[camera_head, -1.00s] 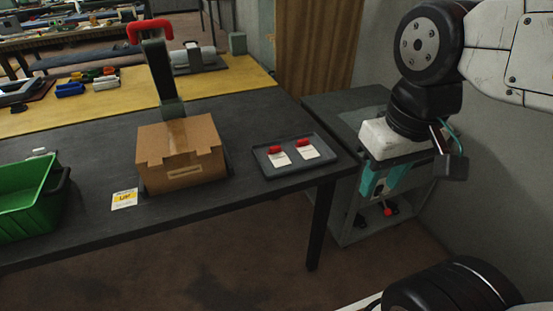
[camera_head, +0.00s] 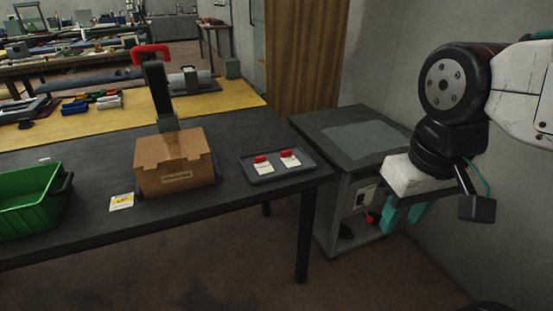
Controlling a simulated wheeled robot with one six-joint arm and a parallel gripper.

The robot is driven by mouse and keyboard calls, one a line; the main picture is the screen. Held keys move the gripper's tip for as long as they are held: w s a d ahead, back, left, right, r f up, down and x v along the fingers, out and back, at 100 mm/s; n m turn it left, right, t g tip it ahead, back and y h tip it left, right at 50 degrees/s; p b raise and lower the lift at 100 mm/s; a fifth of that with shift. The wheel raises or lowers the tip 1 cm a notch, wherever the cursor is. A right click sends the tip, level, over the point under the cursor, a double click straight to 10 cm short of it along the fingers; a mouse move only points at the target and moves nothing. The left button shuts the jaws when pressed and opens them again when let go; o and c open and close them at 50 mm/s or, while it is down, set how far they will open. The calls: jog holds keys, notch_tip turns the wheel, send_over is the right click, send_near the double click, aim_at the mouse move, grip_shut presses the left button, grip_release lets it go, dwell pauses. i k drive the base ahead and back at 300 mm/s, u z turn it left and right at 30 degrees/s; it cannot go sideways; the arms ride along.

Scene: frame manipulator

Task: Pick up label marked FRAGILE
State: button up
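Two small white labels with red grips, a left one (camera_head: 259,165) and a right one (camera_head: 290,159), lie on a dark tray (camera_head: 262,180) on the black table. Their print is too small to read, so I cannot tell which says FRAGILE. A white and yellow label (camera_head: 121,202) lies flat on the table left of the cardboard box; its words are also unclear. My gripper (camera_head: 405,213) has teal fingers pointing down, spread apart with nothing seen between them. It hangs to the right of the tray, in front of a grey cabinet and clear of all the labels.
The cardboard box (camera_head: 175,165) stands on the table (camera_head: 235,203) left of the tray. A green bin (camera_head: 25,205) is at the far left. A dark post with a red handle (camera_head: 151,53) rises behind the box. The grey cabinet (camera_head: 338,130) stands right of the table.

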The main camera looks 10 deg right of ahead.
aim_at(261, 164)
jog(key=z, duration=0.05)
jog(key=i, duration=1.15)
jog(key=u, duration=0.35)
